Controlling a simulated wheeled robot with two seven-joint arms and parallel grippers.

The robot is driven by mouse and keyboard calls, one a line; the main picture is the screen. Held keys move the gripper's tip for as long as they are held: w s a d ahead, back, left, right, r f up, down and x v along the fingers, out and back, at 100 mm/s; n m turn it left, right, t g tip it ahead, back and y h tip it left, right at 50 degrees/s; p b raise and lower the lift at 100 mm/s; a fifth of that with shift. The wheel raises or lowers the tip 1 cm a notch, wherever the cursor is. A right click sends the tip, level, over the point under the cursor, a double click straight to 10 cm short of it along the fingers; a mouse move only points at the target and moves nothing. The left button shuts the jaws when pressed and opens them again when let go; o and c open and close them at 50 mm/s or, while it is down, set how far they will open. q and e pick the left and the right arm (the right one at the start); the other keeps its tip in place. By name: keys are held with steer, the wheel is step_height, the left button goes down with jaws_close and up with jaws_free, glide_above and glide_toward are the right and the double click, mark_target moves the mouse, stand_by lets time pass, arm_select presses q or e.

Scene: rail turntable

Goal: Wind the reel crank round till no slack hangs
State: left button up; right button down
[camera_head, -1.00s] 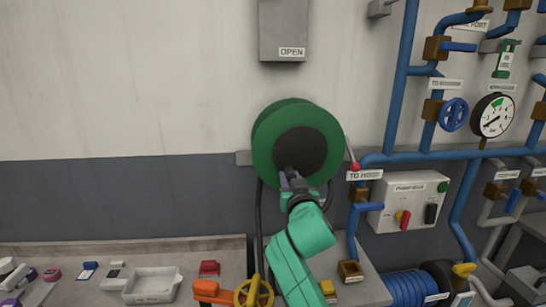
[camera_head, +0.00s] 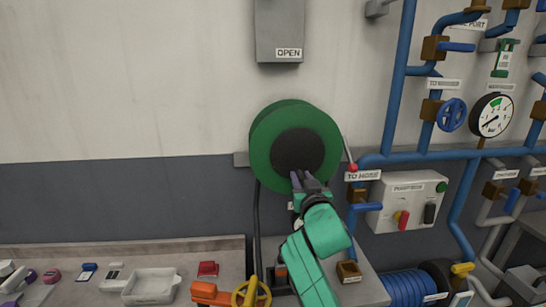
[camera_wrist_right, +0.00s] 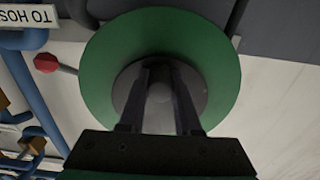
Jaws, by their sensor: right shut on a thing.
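The green reel (camera_head: 262,140) is mounted on the wall, with a dark round hub (camera_head: 297,148) at its centre. In the right wrist view the reel's green disc (camera_wrist_right: 215,50) faces me. My right gripper (camera_head: 299,180) is at the lower edge of the hub, in front of the reel. In the right wrist view (camera_wrist_right: 160,95) its two fingers are shut on a grey crank handle (camera_wrist_right: 160,92). My gripper mostly hides the crank in the head view. A dark hose (camera_head: 257,215) hangs down from the reel's left side. My left gripper is not in view.
A red-tipped lever (camera_head: 352,167) and blue pipes (camera_head: 430,155) are close to the reel's right. A switch box (camera_head: 408,202) is farther right. The wall left of the reel is clear.

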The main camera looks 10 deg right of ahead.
mark_target(312, 167)
steer(key=shift+d+r+p, duration=0.1)
steer(key=shift+d+p, duration=0.35)
steer(key=shift+d, duration=0.2)
steer(key=shift+d+r+p, duration=0.2)
steer(key=shift+d+p, duration=0.25)
steer(key=shift+p, duration=0.05)
steer(key=shift+d+r+p, duration=0.5)
steer(key=shift+r+p, duration=0.1)
steer(key=shift+p, duration=0.1)
steer(key=shift+d+f, duration=0.1)
steer(key=shift+d, duration=0.05)
